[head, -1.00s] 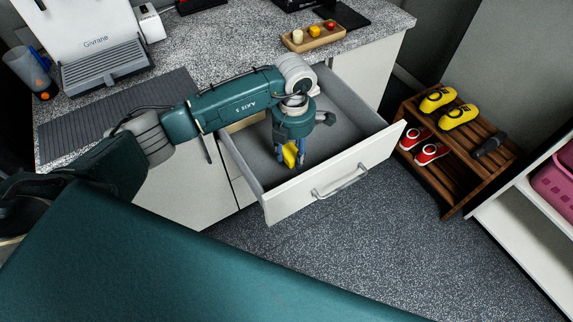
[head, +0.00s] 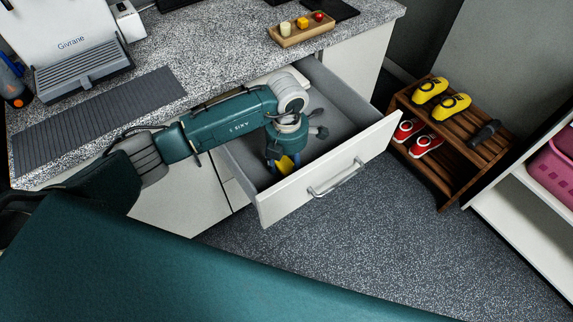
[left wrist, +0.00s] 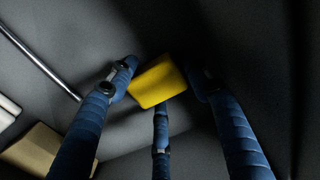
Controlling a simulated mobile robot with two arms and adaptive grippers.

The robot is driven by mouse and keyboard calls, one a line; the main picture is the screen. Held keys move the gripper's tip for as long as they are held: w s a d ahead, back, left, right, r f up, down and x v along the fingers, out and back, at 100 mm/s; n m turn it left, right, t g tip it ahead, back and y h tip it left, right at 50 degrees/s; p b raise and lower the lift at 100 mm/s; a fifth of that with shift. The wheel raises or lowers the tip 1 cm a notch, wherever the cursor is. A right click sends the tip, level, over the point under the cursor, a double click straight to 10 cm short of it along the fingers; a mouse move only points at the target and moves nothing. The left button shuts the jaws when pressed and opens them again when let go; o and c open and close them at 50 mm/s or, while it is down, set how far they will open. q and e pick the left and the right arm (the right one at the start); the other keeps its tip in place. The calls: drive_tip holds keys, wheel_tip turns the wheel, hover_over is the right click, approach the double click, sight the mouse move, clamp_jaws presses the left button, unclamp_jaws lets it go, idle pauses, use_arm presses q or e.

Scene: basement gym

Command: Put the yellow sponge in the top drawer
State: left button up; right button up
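The yellow sponge (head: 286,164) is between the blue fingers of my left gripper (head: 284,163), down inside the open top drawer (head: 345,118). The drawer has a grey interior and a white front with a bar handle. In the left wrist view the sponge (left wrist: 158,82) shows as a yellow block, with my left gripper's fingers (left wrist: 162,80) against its left and right sides and a third finger below it. The gripper appears shut on it. I cannot tell whether the sponge touches the drawer floor. My right gripper is not in view.
A speckled counter (head: 215,45) stands behind the drawer, with a wooden tray (head: 302,34) and a ribbed dark mat (head: 95,120). A wooden shoe rack (head: 465,150) stands to the right. A teal surface fills the lower left. The floor before the drawer is clear.

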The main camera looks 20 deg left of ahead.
sight(286, 165)
use_arm(q)
drive_tip(key=shift+o, duration=0.2)
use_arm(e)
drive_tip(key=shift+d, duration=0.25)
use_arm(q)
drive_tip(key=shift+r+p, duration=0.4)
drive_tip(key=shift+r, duration=0.15)
wheel_tip(286, 165, up, 11)
drive_tip(key=p, duration=0.7)
drive_tip(key=shift+r, duration=0.15)
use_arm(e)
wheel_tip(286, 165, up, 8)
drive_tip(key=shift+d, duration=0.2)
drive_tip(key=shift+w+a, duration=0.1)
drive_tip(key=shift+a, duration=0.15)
